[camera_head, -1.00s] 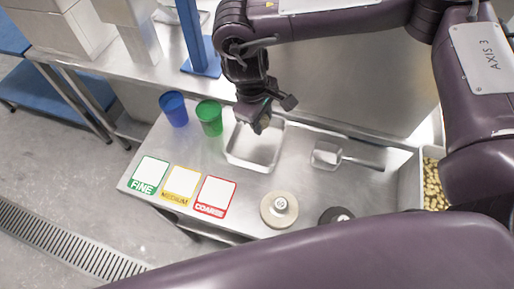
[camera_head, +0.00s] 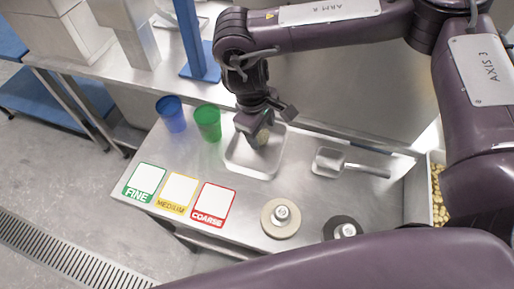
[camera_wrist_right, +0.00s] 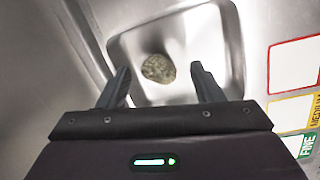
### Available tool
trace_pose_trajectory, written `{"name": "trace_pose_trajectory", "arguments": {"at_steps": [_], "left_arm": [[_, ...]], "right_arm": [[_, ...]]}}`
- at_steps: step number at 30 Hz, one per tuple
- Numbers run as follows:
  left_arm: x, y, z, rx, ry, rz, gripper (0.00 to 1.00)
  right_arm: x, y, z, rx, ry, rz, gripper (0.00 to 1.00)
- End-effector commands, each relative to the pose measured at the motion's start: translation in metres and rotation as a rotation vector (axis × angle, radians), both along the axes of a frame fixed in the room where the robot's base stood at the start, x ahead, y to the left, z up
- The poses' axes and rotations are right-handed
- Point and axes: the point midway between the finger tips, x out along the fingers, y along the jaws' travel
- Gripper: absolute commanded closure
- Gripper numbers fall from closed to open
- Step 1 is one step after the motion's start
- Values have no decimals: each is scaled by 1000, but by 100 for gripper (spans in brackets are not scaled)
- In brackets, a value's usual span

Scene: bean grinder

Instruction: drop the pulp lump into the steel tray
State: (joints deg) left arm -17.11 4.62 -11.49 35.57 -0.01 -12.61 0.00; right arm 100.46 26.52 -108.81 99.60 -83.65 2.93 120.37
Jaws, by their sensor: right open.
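The pulp lump (camera_head: 263,137), a rough greenish-brown ball, shows just below my right gripper (camera_head: 257,127), within the outline of the steel tray (camera_head: 236,163). In the right wrist view the lump (camera_wrist_right: 158,68) lies between the two spread fingers, apart from both, with the tray floor around it. I cannot tell whether it rests on the floor or is still just above it. My right gripper is open and over the tray's far part, which the arm partly hides. My left gripper is out of view.
Blue cup (camera_head: 171,114) and green cup (camera_head: 208,123) stand left of the tray. Cards marked fine (camera_head: 145,181), medium (camera_head: 178,192) and coarse (camera_head: 213,203) lie in front. A scoop (camera_head: 330,162) is right; two round discs (camera_head: 281,217) (camera_head: 342,227) lie nearer.

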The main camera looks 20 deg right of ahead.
Motion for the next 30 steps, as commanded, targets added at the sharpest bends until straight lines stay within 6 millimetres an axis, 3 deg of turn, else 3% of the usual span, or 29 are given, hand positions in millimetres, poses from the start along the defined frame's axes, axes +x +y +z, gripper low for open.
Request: {"name": "trace_pose_trajectory", "arguments": {"at_steps": [15,30], "left_arm": [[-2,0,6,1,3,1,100],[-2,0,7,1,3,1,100]], "right_arm": [[-1,12,69,-1,-3,2,40],[-1,13,77,0,0,0,40]]}}
